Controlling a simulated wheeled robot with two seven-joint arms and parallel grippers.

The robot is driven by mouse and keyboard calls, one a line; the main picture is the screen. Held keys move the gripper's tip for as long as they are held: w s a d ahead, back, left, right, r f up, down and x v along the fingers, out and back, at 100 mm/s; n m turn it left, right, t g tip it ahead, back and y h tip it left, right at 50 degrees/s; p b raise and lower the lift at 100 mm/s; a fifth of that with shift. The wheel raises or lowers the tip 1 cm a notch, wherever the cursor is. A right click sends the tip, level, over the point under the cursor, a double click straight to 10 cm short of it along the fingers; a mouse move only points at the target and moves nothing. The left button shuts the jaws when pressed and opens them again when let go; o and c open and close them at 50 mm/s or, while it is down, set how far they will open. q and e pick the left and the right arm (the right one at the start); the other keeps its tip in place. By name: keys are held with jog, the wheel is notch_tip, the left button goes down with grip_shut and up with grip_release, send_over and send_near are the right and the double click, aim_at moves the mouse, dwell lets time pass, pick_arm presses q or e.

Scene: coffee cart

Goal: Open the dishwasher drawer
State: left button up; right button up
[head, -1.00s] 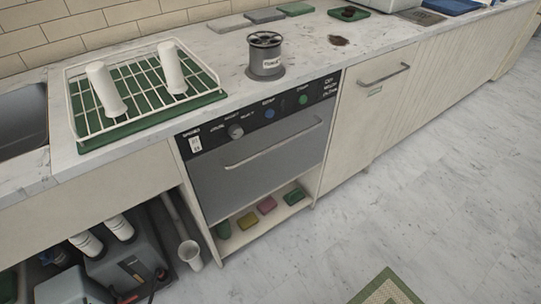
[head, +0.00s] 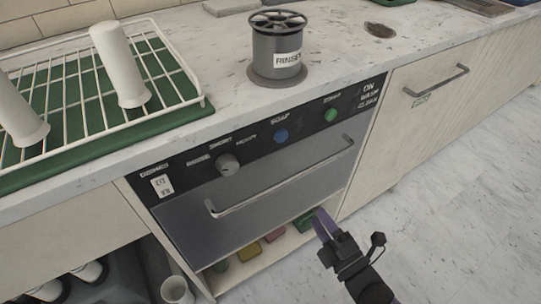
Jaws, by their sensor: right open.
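The dishwasher drawer (head: 262,205) is a grey metal front below a black control panel, and it is closed. Its silver bar handle (head: 285,182) runs across the upper part of the front. My right gripper (head: 322,226) is at the lower right of the drawer, in front of the open shelf, below the handle's right end and apart from it. Its jaws are open, with a purple finger showing, and nothing is seen between them. My left gripper is not in view.
The black control panel (head: 258,139) carries a knob and coloured buttons. The shelf below holds several coloured sponges (head: 249,251). A white dish rack (head: 97,98) and grey rinser (head: 277,48) stand on the counter. A cabinet handle (head: 436,82) sticks out at right. The floor at right is clear.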

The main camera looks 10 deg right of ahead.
aim_at(293, 176)
jog(key=shift+n+t+y, duration=0.3)
jog(key=shift+n, duration=0.3)
jog(key=b+x, duration=0.1)
jog(key=x, duration=0.2)
jog(key=r+x, duration=0.1)
jog(key=x, duration=0.3)
jog(key=b+x, duration=0.1)
jog(key=x, duration=0.2)
jog(key=shift+w+a+r+b, duration=0.2)
jog(key=shift+r+b, duration=0.1)
jog(key=shift+r, duration=0.1)
jog(key=shift+c, duration=0.3)
jog(key=c, duration=0.5)
grip_shut()
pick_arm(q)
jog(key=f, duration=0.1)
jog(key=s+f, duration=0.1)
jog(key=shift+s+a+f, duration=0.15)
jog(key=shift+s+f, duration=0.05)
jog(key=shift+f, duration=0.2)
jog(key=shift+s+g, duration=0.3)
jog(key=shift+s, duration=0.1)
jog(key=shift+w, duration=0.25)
